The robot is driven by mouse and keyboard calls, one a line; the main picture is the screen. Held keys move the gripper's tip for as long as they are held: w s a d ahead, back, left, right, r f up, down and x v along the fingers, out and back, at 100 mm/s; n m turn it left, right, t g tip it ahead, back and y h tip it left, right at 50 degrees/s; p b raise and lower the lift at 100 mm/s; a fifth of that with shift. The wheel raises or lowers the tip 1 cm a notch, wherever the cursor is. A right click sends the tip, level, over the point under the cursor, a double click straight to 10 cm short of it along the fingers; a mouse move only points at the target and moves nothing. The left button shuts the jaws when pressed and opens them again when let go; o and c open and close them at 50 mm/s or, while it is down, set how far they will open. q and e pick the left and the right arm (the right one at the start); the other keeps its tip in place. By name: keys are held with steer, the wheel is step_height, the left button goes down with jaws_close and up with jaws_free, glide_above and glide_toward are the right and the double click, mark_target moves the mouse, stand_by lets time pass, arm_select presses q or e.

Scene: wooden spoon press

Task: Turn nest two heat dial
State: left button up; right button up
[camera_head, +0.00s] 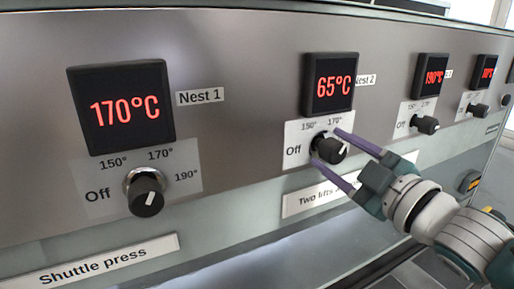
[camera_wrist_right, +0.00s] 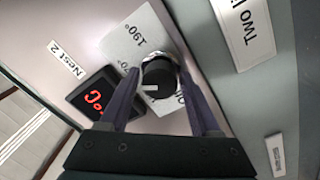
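The Nest 2 heat dial (camera_head: 330,150) is a black knob with a white mark, below a red 65°C display (camera_head: 330,83). Its label plate (camera_head: 293,150) shows Off, 150° and 170°; in the wrist view the plate (camera_wrist_right: 120,45) also shows 190°. My right gripper (camera_head: 327,148) is open, with its purple fingers on either side of the dial. In the right wrist view the dial (camera_wrist_right: 160,84) sits between the two fingers (camera_wrist_right: 158,75), with the white mark pointing left towards the display (camera_wrist_right: 93,99). Whether the fingers touch it is unclear. My left gripper is not in view.
The Nest 1 dial (camera_head: 146,196) and its 170°C display (camera_head: 120,107) are at left. Farther right are another dial (camera_head: 425,125) with a 190°C display (camera_head: 431,76) and more dials beyond. A "Shuttle press" label (camera_head: 95,262) is at the lower left.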

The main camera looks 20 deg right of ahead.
steer(key=shift+o, duration=1.2)
steer(key=s+b, duration=0.3)
steer(key=s, duration=0.7)
steer(key=shift+d+f, duration=0.15)
steer(key=shift+d, duration=0.15)
steer(key=shift+w+f, duration=0.1)
